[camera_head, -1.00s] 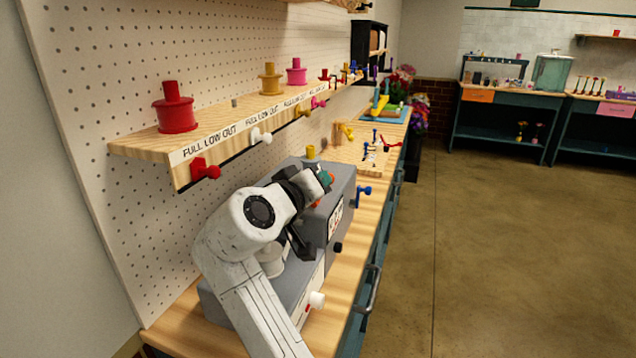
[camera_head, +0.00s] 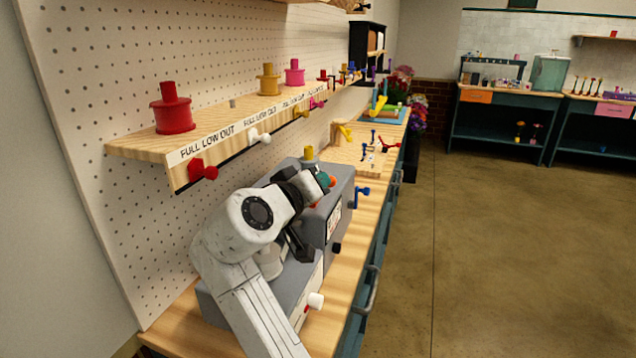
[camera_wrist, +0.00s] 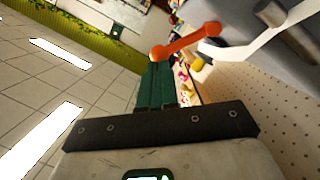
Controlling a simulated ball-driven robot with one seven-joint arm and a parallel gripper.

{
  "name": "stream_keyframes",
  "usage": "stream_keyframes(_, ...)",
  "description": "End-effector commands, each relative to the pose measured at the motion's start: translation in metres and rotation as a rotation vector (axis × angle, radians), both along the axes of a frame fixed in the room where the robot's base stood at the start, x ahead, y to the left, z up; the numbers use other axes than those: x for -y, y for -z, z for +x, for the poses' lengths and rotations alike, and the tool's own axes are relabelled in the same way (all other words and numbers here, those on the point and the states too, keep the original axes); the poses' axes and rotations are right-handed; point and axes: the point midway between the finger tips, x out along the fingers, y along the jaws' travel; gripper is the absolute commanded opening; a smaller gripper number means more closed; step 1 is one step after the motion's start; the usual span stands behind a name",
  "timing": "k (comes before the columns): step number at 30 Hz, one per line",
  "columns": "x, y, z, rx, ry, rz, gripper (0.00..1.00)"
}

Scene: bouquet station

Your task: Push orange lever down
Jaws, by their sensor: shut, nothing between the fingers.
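The orange lever (camera_wrist: 185,42) crosses the top of the wrist view, its round end at the left and its other end against a grey box. My gripper (camera_wrist: 157,66) has its green fingers shut and empty. The fingertips are right by the lever's round end; I cannot tell whether they touch. In the head view my gripper (camera_head: 324,181) is at the grey box (camera_head: 341,205), and only a small bit of the orange lever (camera_head: 332,181) shows beside it. My arm hides part of the box.
A wooden shelf (camera_head: 140,150) with red, yellow and pink spools juts from the pegboard above left. A yellow knob (camera_head: 309,153) tops the box, and a blue lever (camera_head: 362,191) sticks out at its right. A white knob (camera_head: 315,301) is nearer. The floor to the right is clear.

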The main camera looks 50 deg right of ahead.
Motion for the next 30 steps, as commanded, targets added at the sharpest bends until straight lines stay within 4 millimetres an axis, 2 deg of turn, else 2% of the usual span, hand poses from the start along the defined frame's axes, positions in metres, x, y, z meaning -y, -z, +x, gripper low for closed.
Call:
stream_keyframes(16,-0.089,-0.014,-0.018,0.002,-0.005,-0.001,0.00)
stream_keyframes(21,-0.101,-0.016,-0.021,0.001,-0.002,-0.001,0.00)
stream_keyframes(30,-0.103,-0.017,-0.022,0.001,-0.002,-0.001,0.00)
